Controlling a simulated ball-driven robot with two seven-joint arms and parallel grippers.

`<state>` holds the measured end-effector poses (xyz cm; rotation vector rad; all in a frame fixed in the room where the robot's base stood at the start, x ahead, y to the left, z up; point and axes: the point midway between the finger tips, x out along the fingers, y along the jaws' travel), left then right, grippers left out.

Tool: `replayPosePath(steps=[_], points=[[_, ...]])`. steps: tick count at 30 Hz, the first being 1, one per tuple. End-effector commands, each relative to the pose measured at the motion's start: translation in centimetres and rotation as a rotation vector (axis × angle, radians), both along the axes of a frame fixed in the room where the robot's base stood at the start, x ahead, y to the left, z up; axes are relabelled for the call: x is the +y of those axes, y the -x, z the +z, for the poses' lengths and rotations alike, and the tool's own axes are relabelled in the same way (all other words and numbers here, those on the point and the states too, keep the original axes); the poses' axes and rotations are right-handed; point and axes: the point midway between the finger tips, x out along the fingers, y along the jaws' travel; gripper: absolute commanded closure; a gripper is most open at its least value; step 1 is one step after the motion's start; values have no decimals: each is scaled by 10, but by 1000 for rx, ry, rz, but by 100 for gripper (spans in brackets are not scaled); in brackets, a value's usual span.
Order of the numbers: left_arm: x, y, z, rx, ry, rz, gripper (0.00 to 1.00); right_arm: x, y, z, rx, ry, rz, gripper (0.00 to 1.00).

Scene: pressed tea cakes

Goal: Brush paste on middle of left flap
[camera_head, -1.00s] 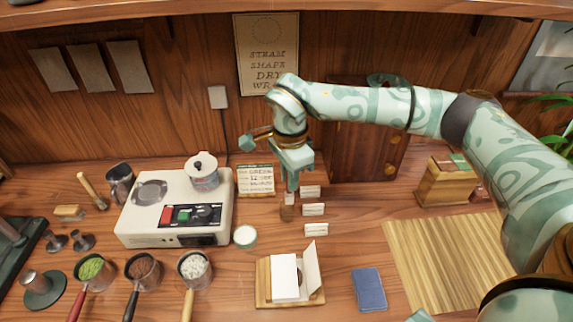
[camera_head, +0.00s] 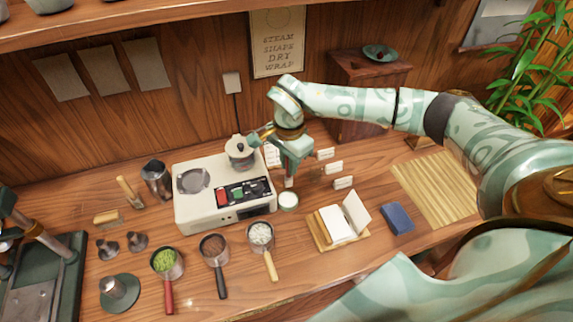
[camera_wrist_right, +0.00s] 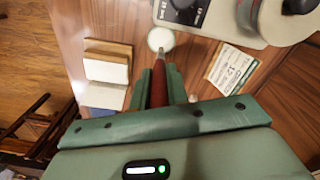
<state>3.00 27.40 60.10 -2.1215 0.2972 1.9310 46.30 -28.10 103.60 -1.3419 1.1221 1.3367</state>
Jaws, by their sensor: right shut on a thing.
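My right gripper (camera_head: 291,160) is shut on a brush with a dark red handle (camera_wrist_right: 159,84), pointing down. The brush's lower end is at the small round dish of white paste (camera_head: 288,200), which also shows in the right wrist view (camera_wrist_right: 160,39). Whether the bristles touch the paste I cannot tell. The white wrapper (camera_head: 336,222) lies on a wooden board (camera_head: 322,243) to the right of the dish, with one flap (camera_head: 357,209) standing up at its right. The wrapper also shows in the right wrist view (camera_wrist_right: 106,71). My left gripper is not in view.
A white steamer (camera_head: 195,211) with a lidded pot (camera_head: 240,152) stands left of the dish. Small white cards (camera_head: 334,167) stand to the right. A blue booklet (camera_head: 397,218) lies beside the board, near a bamboo mat (camera_head: 438,187). Several long-handled scoops (camera_head: 261,236) lie in front.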

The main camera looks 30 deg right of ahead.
Motion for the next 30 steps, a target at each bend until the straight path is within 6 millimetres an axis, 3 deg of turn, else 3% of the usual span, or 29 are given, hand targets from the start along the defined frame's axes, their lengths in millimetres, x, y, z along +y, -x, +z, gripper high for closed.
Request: replayPosePath(steps=[10, 21, 30], points=[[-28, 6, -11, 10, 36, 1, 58, -2, -5, -11, 2, 0, 61, 100], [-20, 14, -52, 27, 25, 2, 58, -2, -4, -54, 5, 0, 60, 100], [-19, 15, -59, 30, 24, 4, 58, -2, -4, -60, 2, 0, 60, 100]])
